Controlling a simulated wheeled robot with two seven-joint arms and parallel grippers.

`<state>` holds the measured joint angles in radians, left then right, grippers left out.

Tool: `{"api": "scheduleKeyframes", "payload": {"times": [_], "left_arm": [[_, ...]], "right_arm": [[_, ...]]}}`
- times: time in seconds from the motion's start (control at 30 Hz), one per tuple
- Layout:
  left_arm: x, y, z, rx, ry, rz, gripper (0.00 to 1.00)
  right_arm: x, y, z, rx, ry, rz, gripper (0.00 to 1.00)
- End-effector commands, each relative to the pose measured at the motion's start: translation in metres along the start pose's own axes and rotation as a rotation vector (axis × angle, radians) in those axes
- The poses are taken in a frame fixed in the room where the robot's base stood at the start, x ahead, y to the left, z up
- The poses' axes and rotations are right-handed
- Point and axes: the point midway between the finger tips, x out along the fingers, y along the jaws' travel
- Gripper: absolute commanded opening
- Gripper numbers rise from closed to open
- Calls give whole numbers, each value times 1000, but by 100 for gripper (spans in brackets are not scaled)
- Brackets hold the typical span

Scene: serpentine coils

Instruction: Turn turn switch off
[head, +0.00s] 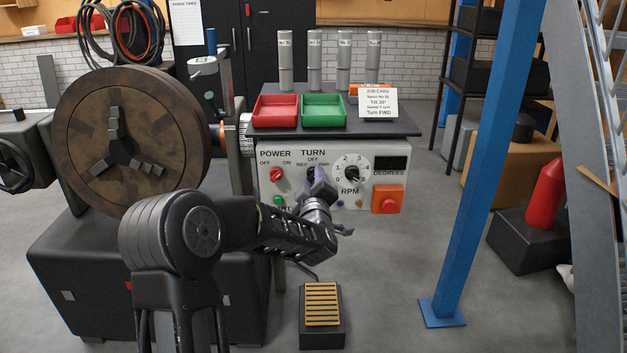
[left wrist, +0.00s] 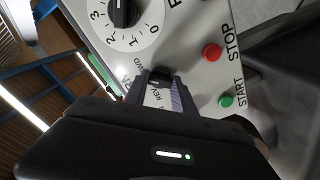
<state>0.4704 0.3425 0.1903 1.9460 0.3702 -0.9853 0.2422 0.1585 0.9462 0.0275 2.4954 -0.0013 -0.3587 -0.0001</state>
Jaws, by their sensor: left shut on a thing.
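The control panel (head: 264,155) carries a black turn switch with REV, OFF and FWD marks, partly hidden by my gripper in the head view. In the left wrist view the turn switch (left wrist: 159,76) sits between the purple-grey fingers of my left gripper (left wrist: 160,88), which are shut on it. In the head view my left gripper (head: 318,184) reaches the panel from below. I cannot tell exactly which mark the switch points at. My right gripper is not in view.
Beside the switch are the red power knob (head: 277,174), the RPM dial (head: 352,172) and an orange-framed red button (head: 387,199). Red (head: 275,111) and green (head: 324,110) trays and a job card (head: 378,104) stand on top. A blue post (head: 480,165) rises at the right.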

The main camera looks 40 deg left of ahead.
Motion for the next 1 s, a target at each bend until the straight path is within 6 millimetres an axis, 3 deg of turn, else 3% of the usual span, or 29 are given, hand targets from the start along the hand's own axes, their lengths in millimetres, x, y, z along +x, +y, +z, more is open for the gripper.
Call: {"api": "scheduleKeyframes", "payload": {"times": [0.37,1.0], "left_arm": [[0,-2,2,-61,1,2,0],[0,-4,3,-513,3,2,0]], "right_arm": [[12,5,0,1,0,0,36],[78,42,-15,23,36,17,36]]}}
